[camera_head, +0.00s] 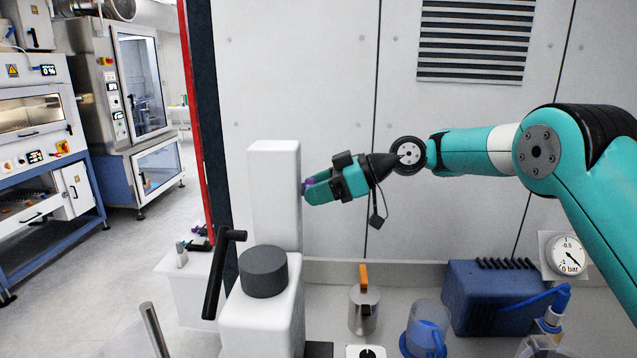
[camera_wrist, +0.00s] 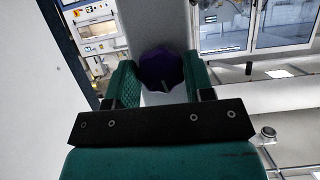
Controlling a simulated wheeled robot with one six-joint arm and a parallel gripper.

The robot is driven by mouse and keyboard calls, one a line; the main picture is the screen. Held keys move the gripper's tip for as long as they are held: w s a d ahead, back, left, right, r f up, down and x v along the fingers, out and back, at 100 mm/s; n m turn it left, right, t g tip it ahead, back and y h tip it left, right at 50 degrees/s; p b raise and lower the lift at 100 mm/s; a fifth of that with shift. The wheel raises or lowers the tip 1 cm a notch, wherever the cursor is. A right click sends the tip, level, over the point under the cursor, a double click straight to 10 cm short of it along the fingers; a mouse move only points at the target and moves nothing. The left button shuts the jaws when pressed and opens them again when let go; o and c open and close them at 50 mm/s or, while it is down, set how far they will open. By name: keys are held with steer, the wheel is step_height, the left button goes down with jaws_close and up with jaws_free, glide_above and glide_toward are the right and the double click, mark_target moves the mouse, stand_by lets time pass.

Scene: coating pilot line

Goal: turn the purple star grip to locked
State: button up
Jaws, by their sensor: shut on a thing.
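The purple star grip (camera_wrist: 163,69) sits between the two fingers of my gripper (camera_wrist: 164,85) in the wrist view. It is dark purple with a lobed edge and a small pale mark on its face. In the head view only a sliver of the purple star grip (camera_head: 308,186) shows, on the right side of a white column (camera_head: 275,195). My gripper (camera_head: 312,190) reaches it from the right and is shut on it. The fingers hide most of the grip in the head view. I cannot read any locked marking.
Below the column are a dark grey round knob (camera_head: 263,272) and a black lever (camera_head: 222,272). A metal can (camera_head: 364,312) with an orange handle, a blue jug (camera_head: 426,325), a blue box (camera_head: 490,298) and a gauge (camera_head: 567,254) stand to the right.

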stand_by(0.3)
steer(key=o, duration=0.9)
